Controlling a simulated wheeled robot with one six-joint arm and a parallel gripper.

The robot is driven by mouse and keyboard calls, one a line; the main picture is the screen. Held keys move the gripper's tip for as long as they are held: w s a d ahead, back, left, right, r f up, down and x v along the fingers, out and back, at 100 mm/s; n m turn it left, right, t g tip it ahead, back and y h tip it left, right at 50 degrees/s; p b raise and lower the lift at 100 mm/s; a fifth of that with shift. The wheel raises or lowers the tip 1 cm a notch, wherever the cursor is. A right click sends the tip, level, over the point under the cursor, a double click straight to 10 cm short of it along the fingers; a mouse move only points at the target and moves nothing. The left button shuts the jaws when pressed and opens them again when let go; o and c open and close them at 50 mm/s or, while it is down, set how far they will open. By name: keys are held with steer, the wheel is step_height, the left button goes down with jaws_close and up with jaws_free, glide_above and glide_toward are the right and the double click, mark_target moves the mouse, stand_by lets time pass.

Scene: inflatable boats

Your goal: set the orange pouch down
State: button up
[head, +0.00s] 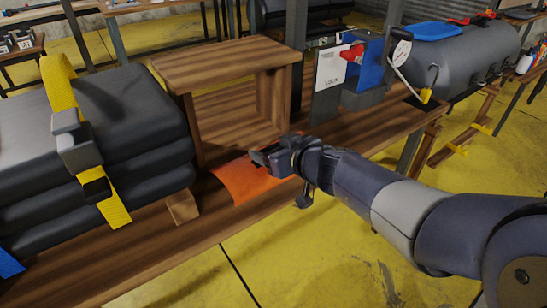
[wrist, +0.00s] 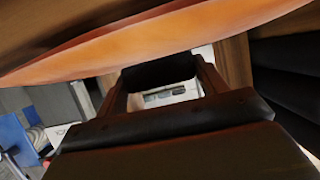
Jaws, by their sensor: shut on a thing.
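The orange pouch (head: 245,184) is a flat orange piece at the front of the wooden bench (head: 165,238), before the open wooden box (head: 225,95). My gripper (head: 262,160) is shut on the pouch at its right side, reaching in from the right. In the wrist view the pouch (wrist: 130,48) spans the upper part as an orange band, close to my gripper (wrist: 160,80). I cannot tell whether the pouch touches the bench top or hangs just above it. The gripper hides part of the pouch.
A stack of folded dark boats (head: 130,140) with a yellow strap (head: 115,210) stands left of the pouch. A blue and grey device with a gauge (head: 365,75) stands to the right. A grey cylinder (head: 460,60) lies beyond it. Yellow floor is open in front.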

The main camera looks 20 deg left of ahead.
steer(key=shift+f, duration=0.1)
steer(key=o, duration=0.7)
steer(key=shift+f, duration=0.2)
steer(key=o, duration=0.5)
steer(key=shift+r, duration=0.1)
steer(key=shift+d+r, duration=0.1)
steer(key=shift+r, duration=0.1)
steer(key=shift+p+v, duration=2.95)
steer(key=shift+v, duration=3)
